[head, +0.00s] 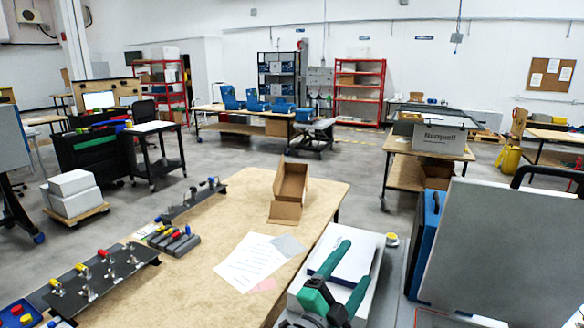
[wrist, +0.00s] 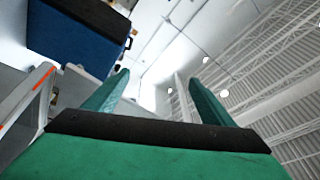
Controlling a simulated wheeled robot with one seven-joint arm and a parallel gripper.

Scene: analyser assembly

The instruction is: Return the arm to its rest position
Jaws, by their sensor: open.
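My gripper (head: 353,262) is at the lower middle right of the head view, past the right edge of the wooden table (head: 200,290). Its two green fingers are spread apart with nothing between them. It is above a white surface. In the wrist view the gripper (wrist: 158,84) points up toward the ceiling, with both fingers apart and empty.
On the table are an open cardboard box (head: 290,182), paper sheets (head: 248,262), grey parts with coloured ends (head: 172,240) and a dark fixture plate (head: 100,280). A blue case (head: 427,235) and grey panel (head: 500,240) stand close at right. Grey floor is free beyond the table.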

